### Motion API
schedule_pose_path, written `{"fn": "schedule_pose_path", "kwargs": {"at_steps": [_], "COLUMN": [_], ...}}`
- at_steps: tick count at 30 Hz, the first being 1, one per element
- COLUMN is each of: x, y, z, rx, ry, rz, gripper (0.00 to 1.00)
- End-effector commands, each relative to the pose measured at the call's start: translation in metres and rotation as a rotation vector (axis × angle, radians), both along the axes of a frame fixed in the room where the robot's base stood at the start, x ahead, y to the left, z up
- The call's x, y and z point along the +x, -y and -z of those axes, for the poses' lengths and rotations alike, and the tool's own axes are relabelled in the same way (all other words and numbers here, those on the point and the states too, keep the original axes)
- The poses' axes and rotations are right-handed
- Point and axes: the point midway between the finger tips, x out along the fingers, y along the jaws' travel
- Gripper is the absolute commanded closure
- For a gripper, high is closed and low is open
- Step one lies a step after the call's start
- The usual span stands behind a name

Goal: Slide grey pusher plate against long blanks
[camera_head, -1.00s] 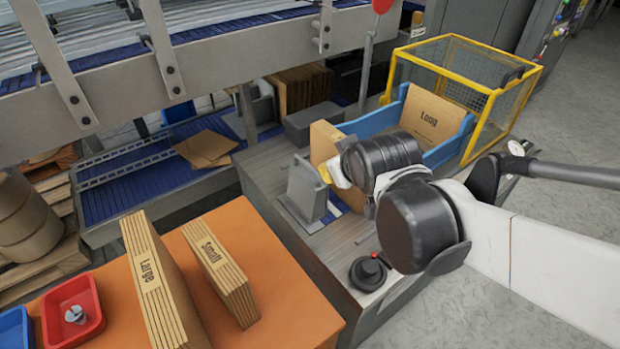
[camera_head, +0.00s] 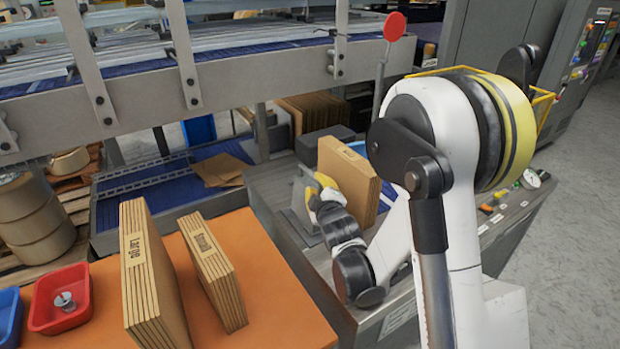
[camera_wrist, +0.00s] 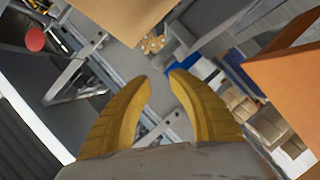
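The stack of tan blanks (camera_head: 348,175) stands upright on the grey machine table (camera_head: 275,178); its label does not show. Contact with the plate cannot be told.
An orange table (camera_head: 265,280) at the front left bears blanks marked Large (camera_head: 150,285) and Small (camera_head: 215,275), plus a red tray (camera_head: 58,298). A red disc on a post (camera_head: 394,26) stands behind. My arm hides most of the yellow cage (camera_head: 543,105).

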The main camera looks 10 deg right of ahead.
Motion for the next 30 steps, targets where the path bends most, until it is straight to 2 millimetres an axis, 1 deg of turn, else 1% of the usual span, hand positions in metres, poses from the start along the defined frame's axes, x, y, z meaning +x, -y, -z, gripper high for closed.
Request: {"fn": "schedule_pose_path", "kwargs": {"at_steps": [1,6,9,12,17,24,27,30], "x": [0.011,0.044,0.060,0.072,0.080,0.080,0.080,0.080], "y": [0.001,0.002,0.002,0.003,0.003,0.003,0.003,0.003], "z": [0.005,0.013,0.016,0.018,0.018,0.017,0.017,0.018], "rx": [0.001,0.000,0.002,0.002,0.001,0.001,0.001,0.001], "ry": [0.000,-0.001,-0.001,-0.001,-0.001,-0.001,-0.001,-0.001], "rz": [0.001,0.001,0.001,0.001,0.001,0.001,0.001,0.001], "gripper": [0.77,0.77,0.77,0.77,0.77,0.77,1.00,1.00]}}
